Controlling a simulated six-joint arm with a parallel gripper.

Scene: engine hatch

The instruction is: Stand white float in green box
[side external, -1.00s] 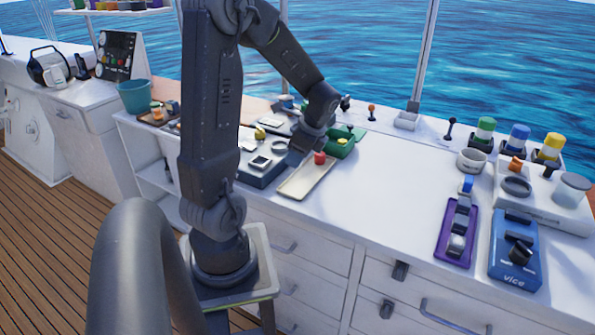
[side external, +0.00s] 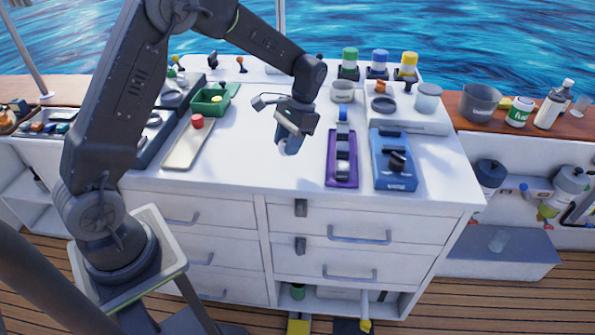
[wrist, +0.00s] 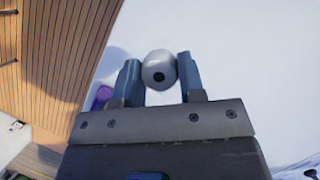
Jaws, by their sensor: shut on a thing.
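The white float (wrist: 159,68) is a pale rounded body with a dark hole in its end, seen between the two fingers of my gripper (wrist: 158,80) in the wrist view. My gripper is shut on it. In the side view my gripper (side external: 288,146) hangs over the white counter, to the right of the green box and left of the purple tray; the float is hard to make out there.
A pale tray (side external: 187,148) with a red piece (side external: 197,121) lies in front of the green box. A purple tray (side external: 342,181) and a blue vice (side external: 394,174) are at right. Capped jars (side external: 378,62) stand at the back. The middle counter is clear.

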